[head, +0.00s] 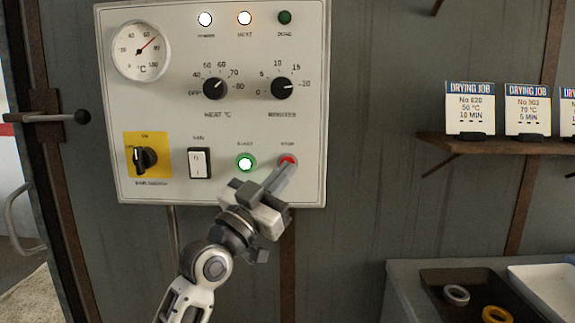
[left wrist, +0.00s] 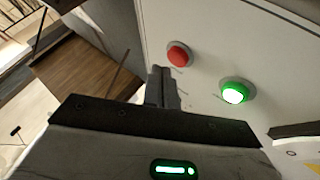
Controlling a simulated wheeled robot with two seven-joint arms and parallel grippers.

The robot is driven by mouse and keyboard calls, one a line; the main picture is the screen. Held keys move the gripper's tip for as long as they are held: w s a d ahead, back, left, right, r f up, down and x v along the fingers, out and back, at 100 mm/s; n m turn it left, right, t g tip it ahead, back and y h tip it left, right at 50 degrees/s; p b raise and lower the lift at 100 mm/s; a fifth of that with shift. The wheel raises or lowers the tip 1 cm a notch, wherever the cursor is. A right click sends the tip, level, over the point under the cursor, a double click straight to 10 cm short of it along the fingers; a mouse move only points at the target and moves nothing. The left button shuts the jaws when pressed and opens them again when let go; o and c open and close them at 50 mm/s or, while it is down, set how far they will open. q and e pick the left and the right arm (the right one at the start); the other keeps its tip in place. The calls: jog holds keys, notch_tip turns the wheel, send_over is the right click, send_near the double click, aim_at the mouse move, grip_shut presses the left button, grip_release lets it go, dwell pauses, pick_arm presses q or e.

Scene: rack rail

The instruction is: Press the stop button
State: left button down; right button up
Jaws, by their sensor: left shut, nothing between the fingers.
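The red stop button (head: 287,159) is at the lower right of the white control panel (head: 310,120), under the label STOP. My left gripper (head: 283,174) is shut and empty, with its fingertips at the lower edge of the button in the head view. In the left wrist view the red button (left wrist: 179,54) shows just above and right of the shut fingertips (left wrist: 162,74). I cannot tell whether they touch it. My right gripper is not in view.
The lit green start button (head: 245,162) is left of the stop button. Also on the panel are a white rocker switch (head: 200,163), a yellow-backed rotary switch (head: 146,157), two dials and a gauge (head: 140,51). A shelf with cards (head: 527,108) and trays (head: 455,312) are at right.

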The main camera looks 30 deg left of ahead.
pick_arm(q)
jog(key=shift+w, duration=0.1)
dwell(0.6)
jog(key=shift+w+a, duration=0.2)
jog(key=shift+w, duration=0.05)
jog(key=shift+w+a, duration=0.25)
jog(key=shift+w, duration=0.1)
dwell(0.7)
jog(key=shift+s+d, duration=0.45)
jog(key=shift+s, duration=0.25)
